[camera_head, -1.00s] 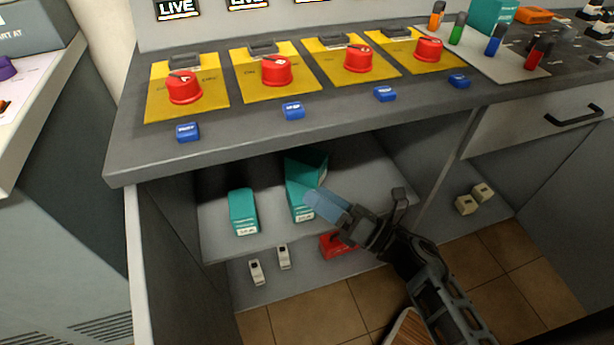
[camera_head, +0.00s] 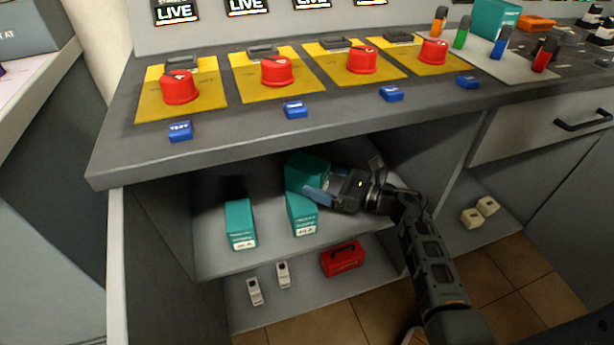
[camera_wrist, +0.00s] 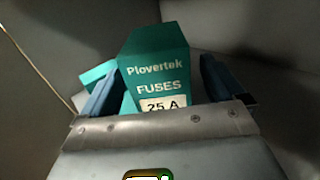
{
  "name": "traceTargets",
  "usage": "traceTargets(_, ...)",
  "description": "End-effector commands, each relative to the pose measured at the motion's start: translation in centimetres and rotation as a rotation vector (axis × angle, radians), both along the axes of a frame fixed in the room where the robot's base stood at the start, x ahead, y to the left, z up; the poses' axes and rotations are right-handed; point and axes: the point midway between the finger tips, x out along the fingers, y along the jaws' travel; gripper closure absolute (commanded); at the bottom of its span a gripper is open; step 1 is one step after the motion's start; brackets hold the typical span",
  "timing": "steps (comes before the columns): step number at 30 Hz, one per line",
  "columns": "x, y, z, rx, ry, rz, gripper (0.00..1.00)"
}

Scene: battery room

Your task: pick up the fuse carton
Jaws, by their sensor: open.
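Teal fuse cartons stand on the upper cupboard shelf (camera_head: 215,258). The back fuse carton (camera_head: 305,168) is partly hidden by my gripper (camera_head: 318,190). A second teal carton (camera_head: 302,215) stands in front of it, and a third teal carton (camera_head: 239,222) stands further left. In the wrist view, a carton reading "Plovertek FUSES 25 A" (camera_wrist: 155,68) sits between the two blue fingers of my open gripper (camera_wrist: 160,88). Its lower part is hidden by the gripper body. Another teal carton (camera_wrist: 96,73) shows behind the left finger. I cannot tell whether the fingers touch the carton.
The counter edge (camera_head: 300,145) overhangs the shelf closely above my gripper. Red rotary switches (camera_head: 277,72) and blue blocks (camera_head: 295,109) are on the counter.

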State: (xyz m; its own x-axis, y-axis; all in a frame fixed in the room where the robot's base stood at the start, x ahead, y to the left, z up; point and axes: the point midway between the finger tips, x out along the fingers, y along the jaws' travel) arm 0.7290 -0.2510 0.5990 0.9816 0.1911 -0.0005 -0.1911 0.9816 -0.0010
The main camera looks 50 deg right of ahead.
Motion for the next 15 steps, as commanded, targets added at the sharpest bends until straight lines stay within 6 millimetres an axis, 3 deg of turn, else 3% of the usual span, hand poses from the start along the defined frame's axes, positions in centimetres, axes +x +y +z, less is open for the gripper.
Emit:
traceTargets(7, 3.4, 0.7, 0.1, 0.001, 0.000, 0.000, 0.04)
traceTargets(15, 4.2, 0.9, 0.1, 0.002, 0.000, 0.000, 0.04)
